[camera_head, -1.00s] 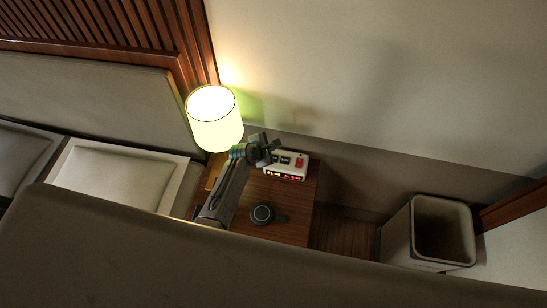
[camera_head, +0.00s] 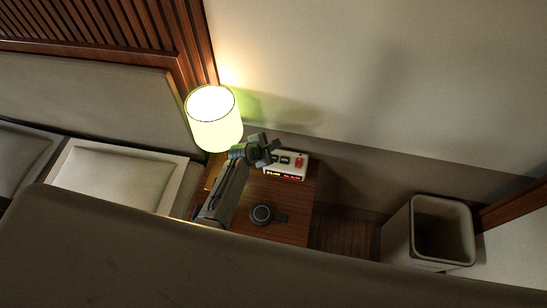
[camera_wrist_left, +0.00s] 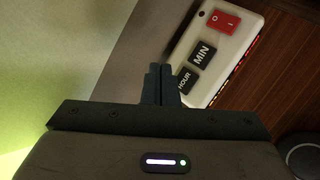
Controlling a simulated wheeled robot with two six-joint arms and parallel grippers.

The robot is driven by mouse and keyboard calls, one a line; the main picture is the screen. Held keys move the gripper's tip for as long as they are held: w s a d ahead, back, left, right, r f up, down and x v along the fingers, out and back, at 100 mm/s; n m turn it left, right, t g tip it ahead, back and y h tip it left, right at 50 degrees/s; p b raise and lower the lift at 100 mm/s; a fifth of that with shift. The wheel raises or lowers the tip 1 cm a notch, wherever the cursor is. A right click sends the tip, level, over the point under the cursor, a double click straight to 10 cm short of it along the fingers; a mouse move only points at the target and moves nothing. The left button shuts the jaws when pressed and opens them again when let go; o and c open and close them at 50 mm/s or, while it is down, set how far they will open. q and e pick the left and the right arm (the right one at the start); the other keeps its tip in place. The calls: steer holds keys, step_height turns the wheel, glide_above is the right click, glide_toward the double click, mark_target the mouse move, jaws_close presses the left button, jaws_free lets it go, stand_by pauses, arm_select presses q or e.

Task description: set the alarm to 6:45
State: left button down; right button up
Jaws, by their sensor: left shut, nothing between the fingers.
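The white alarm clock (camera_head: 298,172) sits on the wooden nightstand, with a lit yellow and red display too small to read. In the left wrist view its top (camera_wrist_left: 228,60) carries a red switch (camera_wrist_left: 224,22), a black MIN button (camera_wrist_left: 202,54) and a black HOUR button (camera_wrist_left: 184,80). My left gripper (camera_head: 272,146) is at the clock's left end. In the left wrist view its closed, empty fingers (camera_wrist_left: 160,72) appear right beside the HOUR button and hide its near edge. I cannot tell whether they touch it. My right gripper is not in view.
A lit lamp (camera_head: 215,125) stands left of my left gripper. A round dark object (camera_head: 262,213) lies on the nightstand (camera_head: 290,232) in front of the clock. A bin (camera_head: 400,235) stands on the floor to the right. The wall is close behind.

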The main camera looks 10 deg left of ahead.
arm_select(q)
steer(key=shift+w+d+r+m+g+h+b, duration=0.1)
steer(key=shift+w+d+m+g+h+b, duration=0.55)
steer(key=shift+b, duration=3)
steer(key=d+r+m+b, duration=0.1)
steer(key=b, duration=0.1)
steer(key=d+r+m+g+h+b, duration=0.1)
steer(key=m+b, duration=0.1)
steer(key=b, duration=0.1)
steer(key=s+d+r+m+h+b, duration=0.1)
steer(key=b, duration=0.1)
steer(key=shift+r+m+g+b, duration=0.3)
steer(key=shift+r+m+g, duration=0.05)
